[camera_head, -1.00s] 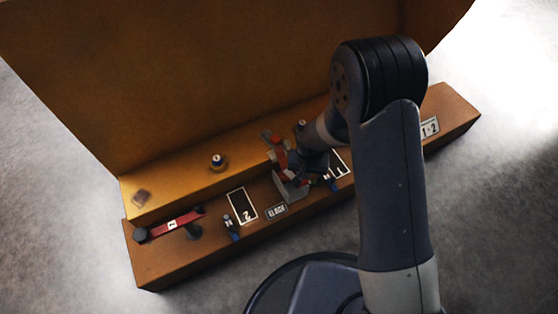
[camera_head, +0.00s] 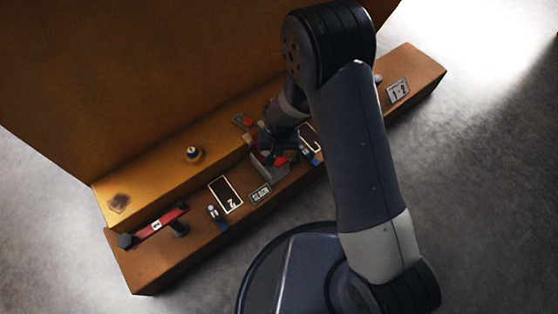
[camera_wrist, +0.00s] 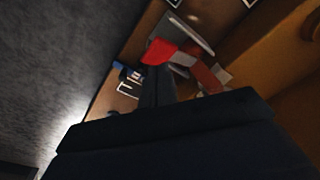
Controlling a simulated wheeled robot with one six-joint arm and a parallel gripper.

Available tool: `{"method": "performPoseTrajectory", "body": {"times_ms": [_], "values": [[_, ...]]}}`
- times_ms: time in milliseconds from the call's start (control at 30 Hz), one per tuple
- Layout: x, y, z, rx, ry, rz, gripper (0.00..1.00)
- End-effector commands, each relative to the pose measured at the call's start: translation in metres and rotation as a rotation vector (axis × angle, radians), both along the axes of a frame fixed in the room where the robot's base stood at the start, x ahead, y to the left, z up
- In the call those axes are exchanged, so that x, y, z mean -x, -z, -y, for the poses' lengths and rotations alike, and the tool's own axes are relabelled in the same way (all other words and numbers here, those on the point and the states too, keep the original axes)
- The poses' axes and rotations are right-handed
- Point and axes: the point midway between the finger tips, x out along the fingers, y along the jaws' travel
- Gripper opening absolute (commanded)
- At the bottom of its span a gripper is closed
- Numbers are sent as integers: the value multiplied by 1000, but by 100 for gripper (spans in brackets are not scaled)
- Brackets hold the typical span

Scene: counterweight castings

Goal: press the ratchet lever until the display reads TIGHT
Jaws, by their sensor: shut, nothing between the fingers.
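A red-and-grey lever (camera_wrist: 205,76) with a red end (camera_wrist: 158,52) lies beside my gripper (camera_wrist: 157,76) in the wrist view. I take it for the ratchet lever. The shut, empty fingers overlap its red end; I cannot tell whether they touch. In the head view my gripper (camera_head: 270,146) is over the bench, and my wrist hides much of the lever. A grey block (camera_head: 270,172) sits just below it. A small display plate (camera_head: 260,193) is on the bench front; its text is turned and too small to read surely.
The brown bench (camera_head: 150,275) has a yellow ledge (camera_head: 150,185) and tall back panel (camera_head: 150,80). Another red bar (camera_head: 160,225), marked 1, is at the left. A knob (camera_head: 193,154), a framed plate 2 (camera_head: 225,194) and a 1-2 plate (camera_head: 398,91) stand along it.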

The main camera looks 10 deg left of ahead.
Motion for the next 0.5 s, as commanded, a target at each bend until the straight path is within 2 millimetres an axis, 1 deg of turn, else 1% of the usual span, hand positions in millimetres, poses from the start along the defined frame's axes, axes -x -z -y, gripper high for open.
{"method": "performPoseTrajectory", "body": {"times_ms": [33,233,333,500], "values": [[-1,11,0,1,0,-1,0],[-3,37,-1,0,0,-1,0],[-4,46,-1,0,0,0,0],[-5,50,-1,-1,0,1,0]]}}
